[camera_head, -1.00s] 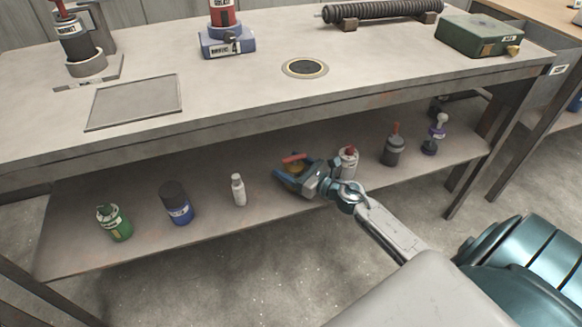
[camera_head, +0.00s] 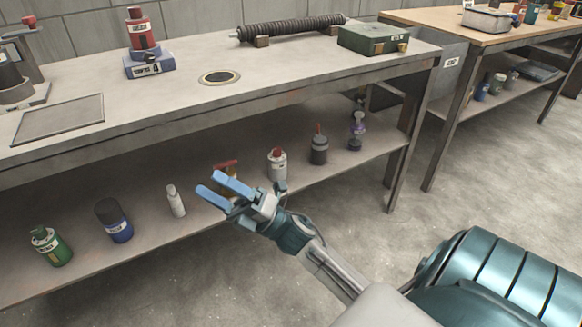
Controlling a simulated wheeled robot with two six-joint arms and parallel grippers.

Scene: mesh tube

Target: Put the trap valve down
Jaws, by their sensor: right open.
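The trap valve, a brass-coloured body with a red handle (camera_head: 227,164), sits on the lower shelf (camera_head: 149,184) of the workbench. It stands between a small white bottle and a white can with a red top. My right gripper (camera_head: 207,183) is in front of the valve, its two blue fingers spread apart with nothing between them. The gripper hides the lower part of the valve. My left gripper is out of view.
The lower shelf also holds a green can (camera_head: 51,247), a blue can (camera_head: 114,222), the white bottle (camera_head: 175,201), the white can (camera_head: 277,165) and a dark grey can (camera_head: 318,150). A green box (camera_head: 372,39) is on the bench top. Bare floor lies in front.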

